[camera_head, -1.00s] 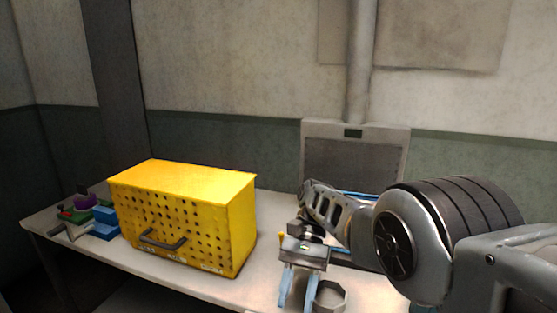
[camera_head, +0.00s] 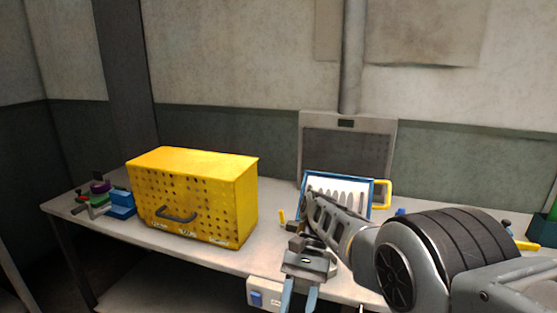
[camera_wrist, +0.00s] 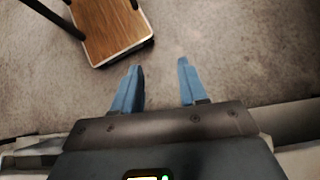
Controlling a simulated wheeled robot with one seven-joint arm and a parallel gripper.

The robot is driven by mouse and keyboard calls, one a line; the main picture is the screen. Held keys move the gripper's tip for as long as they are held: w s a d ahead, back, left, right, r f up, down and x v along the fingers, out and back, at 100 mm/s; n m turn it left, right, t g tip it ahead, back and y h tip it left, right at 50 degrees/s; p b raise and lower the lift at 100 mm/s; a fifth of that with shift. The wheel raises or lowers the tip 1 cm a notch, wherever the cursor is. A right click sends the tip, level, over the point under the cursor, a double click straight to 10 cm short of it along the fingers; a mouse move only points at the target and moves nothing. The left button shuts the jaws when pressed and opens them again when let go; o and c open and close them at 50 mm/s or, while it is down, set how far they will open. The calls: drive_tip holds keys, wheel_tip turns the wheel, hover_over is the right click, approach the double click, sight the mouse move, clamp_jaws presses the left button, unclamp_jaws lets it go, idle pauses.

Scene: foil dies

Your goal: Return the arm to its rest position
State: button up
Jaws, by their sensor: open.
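My gripper (camera_head: 299,299) hangs at the end of my folded arm in the head view, in front of the bench's front edge. Its two blue fingers point down and stand apart with nothing between them. In the wrist view my gripper (camera_wrist: 158,85) is open and empty over bare grey floor.
A yellow perforated box (camera_head: 195,198) with a dark handle stands on the bench (camera_head: 120,233). Behind my arm is a blue-framed rack (camera_head: 340,188) with a yellow handle. Coloured items (camera_head: 108,198) lie at left. A wood-topped stool or stand (camera_wrist: 108,25) shows in the wrist view.

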drive_tip(key=s+d+f+t, duration=0.2)
drive_tip(key=s+f+t, duration=0.1)
drive_tip(key=f, duration=1)
drive_tip(key=s+d+f+t, duration=0.2)
drive_tip(key=s+f+t, duration=0.1)
drive_tip(key=f, duration=1)
drive_tip(key=s+d+f+t+h, duration=0.1)
drive_tip(key=s+d+f+t, duration=0.25)
drive_tip(key=s, duration=0.35)
drive_tip(key=s+d+f+t, duration=0.2)
drive_tip(key=s+d+f, duration=0.1)
drive_tip(key=s+f, duration=0.25)
drive_tip(key=s+d+r+n+t+h+b, duration=0.1)
drive_tip(key=s+d+r+t, duration=0.2)
drive_tip(key=s+r, duration=0.4)
drive_tip(key=s+d+r+n+t, duration=0.1)
drive_tip(key=s+d+r+t, duration=0.15)
drive_tip(key=s+r, duration=0.45)
drive_tip(key=s+r+n+t, duration=0.1)
drive_tip(key=s+r+t, duration=0.2)
drive_tip(key=r, duration=1)
drive_tip(key=s+d+r+t+h, duration=0.1)
drive_tip(key=s+r+t, duration=0.2)
drive_tip(key=s+r, duration=0.6)
wheel_tip(320, 180, up, 5)
drive_tip(key=shift+d+r+n, duration=0.2)
drive_tip(key=shift+d+n, duration=0.1)
drive_tip(key=shift+n, duration=0.1)
